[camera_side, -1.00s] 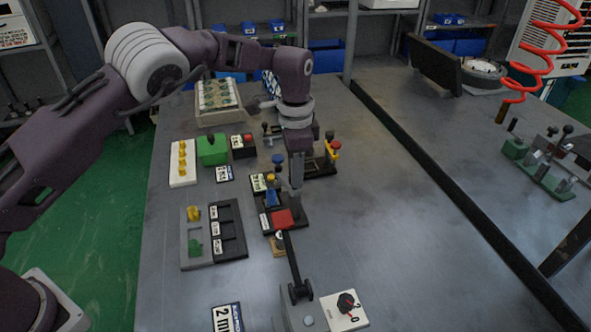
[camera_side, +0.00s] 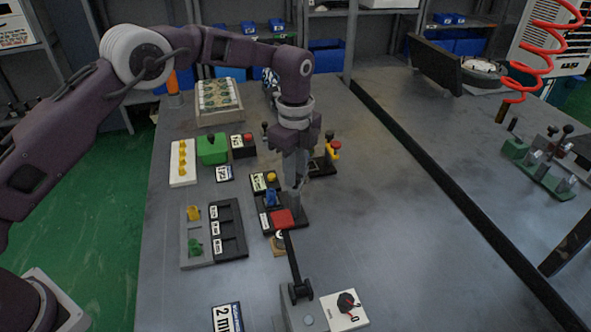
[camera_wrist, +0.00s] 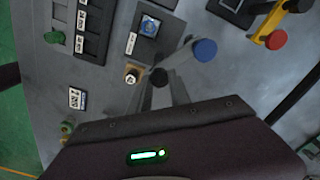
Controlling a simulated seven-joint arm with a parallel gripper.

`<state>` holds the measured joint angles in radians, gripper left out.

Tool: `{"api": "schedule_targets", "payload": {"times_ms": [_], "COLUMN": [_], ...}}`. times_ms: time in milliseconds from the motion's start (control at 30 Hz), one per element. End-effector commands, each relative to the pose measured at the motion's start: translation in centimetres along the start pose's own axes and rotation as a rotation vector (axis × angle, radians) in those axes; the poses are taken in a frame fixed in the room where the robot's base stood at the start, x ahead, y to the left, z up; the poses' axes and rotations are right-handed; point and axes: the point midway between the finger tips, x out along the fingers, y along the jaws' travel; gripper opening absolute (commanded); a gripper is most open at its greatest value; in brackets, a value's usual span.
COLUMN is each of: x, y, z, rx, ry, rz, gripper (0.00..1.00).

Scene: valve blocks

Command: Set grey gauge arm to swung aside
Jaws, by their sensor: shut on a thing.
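The grey gauge arm (camera_wrist: 178,54) shows in the wrist view as a bar with a round blue cap at one end and a dark knob near my fingers. My gripper (camera_wrist: 160,80) is closed at the dark-knob end, shut on the arm. In the side view my gripper (camera_side: 294,190) points down among the fixtures, just behind a red pad. There its fingers and body hide most of the gauge arm, and the blue cap cannot be seen.
A blue block (camera_side: 271,197) stands just left of my fingers. A yellow lever with a red knob (camera_side: 333,150) stands behind right.

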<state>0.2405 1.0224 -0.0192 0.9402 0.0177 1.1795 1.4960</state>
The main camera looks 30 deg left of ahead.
Motion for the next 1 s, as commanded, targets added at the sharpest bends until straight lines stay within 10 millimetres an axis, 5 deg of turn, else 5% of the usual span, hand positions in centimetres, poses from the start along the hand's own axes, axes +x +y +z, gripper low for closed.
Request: {"api": "schedule_targets", "payload": {"times_ms": [867,900,1000], "x": [-0.17,-0.17,-0.15], "y": [-0.13,-0.13,-0.1], "z": [0.01,0.01,0.01], "rx": [0.15,0.15,0.15], "ry": [0.0,0.0,0.0], "rz": [-0.007,-0.007,-0.005], "gripper": [0.0,0.25,0.45]}}
